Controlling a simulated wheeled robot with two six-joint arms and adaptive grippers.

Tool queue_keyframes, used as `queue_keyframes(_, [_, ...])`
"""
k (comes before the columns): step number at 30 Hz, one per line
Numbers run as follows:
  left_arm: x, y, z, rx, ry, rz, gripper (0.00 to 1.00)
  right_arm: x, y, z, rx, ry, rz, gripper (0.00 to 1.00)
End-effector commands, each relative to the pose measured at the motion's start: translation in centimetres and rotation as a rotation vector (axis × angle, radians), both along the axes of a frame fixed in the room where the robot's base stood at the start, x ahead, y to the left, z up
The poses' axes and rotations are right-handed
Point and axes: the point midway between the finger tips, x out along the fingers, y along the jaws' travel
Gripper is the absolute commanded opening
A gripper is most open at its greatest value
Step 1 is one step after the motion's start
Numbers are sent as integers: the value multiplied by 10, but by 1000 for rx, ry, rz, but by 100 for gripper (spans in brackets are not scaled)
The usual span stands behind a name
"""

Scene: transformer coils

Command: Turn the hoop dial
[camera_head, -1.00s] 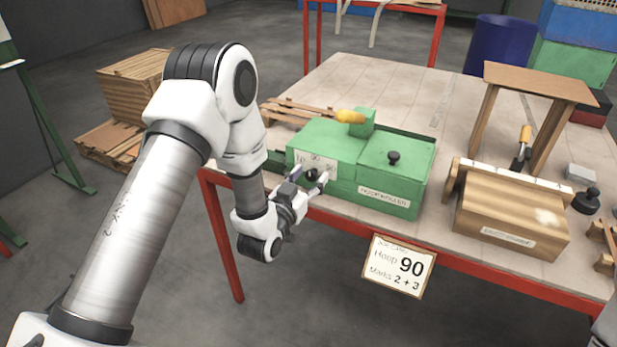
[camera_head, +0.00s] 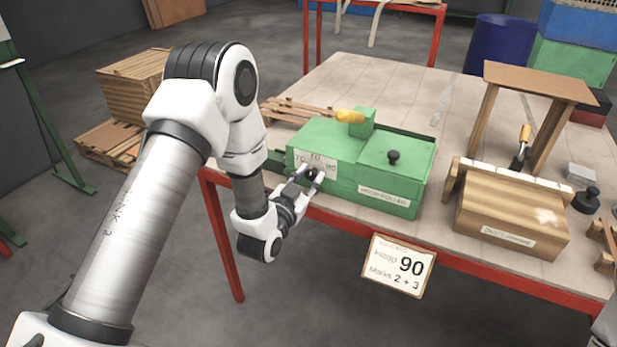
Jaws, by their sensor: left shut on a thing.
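The green hoop roller (camera_head: 330,152) stands at the near left of the table. A white dial plate (camera_head: 319,161) with printed numbers is on its front left face. The dark hoop dial knob (camera_head: 311,174) sits at the lower part of that plate, partly hidden by my fingers. My left gripper (camera_head: 308,177) is shut on the knob, its fingers on either side. A card (camera_head: 398,266) on the table's front edge reads Hoop 90, Marks 2 + 3. The dial's pointer is too small to read. My right gripper is not in view.
A wooden box (camera_head: 512,212) with a label stands right of the roller, beside a small wooden stand (camera_head: 540,84). A black knobbed weight (camera_head: 587,200) lies at the far right. The table behind the roller is mostly clear.

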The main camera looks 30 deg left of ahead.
Motion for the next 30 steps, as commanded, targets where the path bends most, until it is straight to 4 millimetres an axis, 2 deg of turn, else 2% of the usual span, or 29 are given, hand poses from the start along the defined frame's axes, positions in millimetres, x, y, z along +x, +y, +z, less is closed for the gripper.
queue_keyframes(18, [0, -2, 0, 470, -1, 0, 0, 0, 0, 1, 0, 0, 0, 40])
queue_keyframes(30, [0, -2, -1, 566, -1, 0, 0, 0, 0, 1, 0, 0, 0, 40])
